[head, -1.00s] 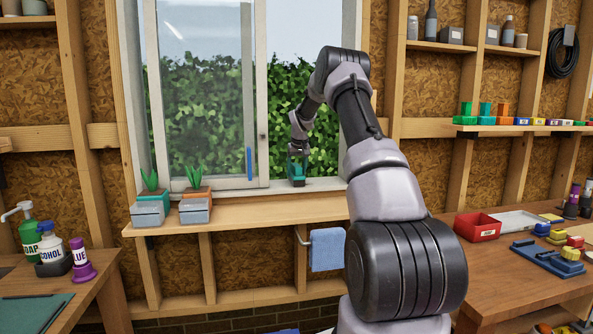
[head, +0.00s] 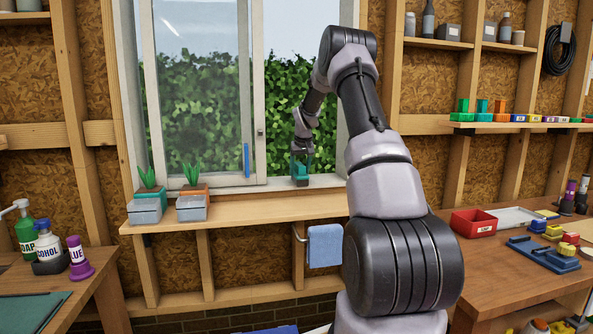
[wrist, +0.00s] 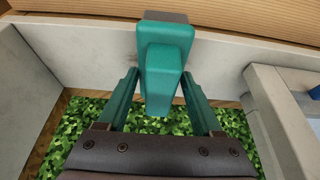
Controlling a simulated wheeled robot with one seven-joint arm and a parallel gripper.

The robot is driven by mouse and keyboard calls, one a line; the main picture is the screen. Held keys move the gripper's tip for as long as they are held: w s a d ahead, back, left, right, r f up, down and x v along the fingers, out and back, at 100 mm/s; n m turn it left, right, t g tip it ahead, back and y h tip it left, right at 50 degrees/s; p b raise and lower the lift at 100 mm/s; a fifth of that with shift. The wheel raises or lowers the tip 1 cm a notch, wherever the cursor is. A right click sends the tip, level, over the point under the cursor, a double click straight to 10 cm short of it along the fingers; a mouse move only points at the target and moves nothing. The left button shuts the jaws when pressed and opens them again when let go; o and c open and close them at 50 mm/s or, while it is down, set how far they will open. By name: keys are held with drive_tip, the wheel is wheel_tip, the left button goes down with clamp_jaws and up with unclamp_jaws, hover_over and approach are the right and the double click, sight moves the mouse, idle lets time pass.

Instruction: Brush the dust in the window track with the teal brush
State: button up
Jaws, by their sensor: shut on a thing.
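My gripper (head: 301,158) is shut on the teal brush (wrist: 165,65), which shows between its teal fingers in the wrist view. In the head view the brush (head: 300,170) is at the right, open part of the window, low over the sill. The brush's dark end (wrist: 166,17) lies over or against the pale window frame (wrist: 95,45); I cannot tell whether it touches. The window track (head: 325,182) runs along the bottom of the window, partly hidden by the brush and arm.
The sliding pane with a blue handle (head: 246,160) stands left of the brush. Two potted plants (head: 148,180) and grey boxes (head: 145,212) stand on the wooden ledge (head: 235,210). A blue cloth (head: 325,246) hangs below. The ledge between boxes and arm is clear.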

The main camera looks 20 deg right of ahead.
drive_tip(key=shift+w+d+f, duration=0.1)
drive_tip(key=shift+w+d, duration=0.15)
drive_tip(key=shift+w, duration=0.7)
drive_tip(key=shift+w+d+f, duration=0.1)
drive_tip(key=shift+w+d, duration=0.15)
drive_tip(key=shift+w, duration=0.7)
drive_tip(key=shift+s+d, duration=0.25)
drive_tip(key=shift+d, duration=0.7)
drive_tip(key=shift+s+a+r, duration=0.1)
drive_tip(key=shift+s+a, duration=0.15)
drive_tip(key=shift+s, duration=0.7)
drive_tip(key=shift+s+a+r, duration=0.1)
drive_tip(key=shift+s+a, duration=0.1)
drive_tip(key=shift+s, duration=0.75)
drive_tip(key=shift+r, duration=3.1)
wheel_tip(320, 180, up, 3)
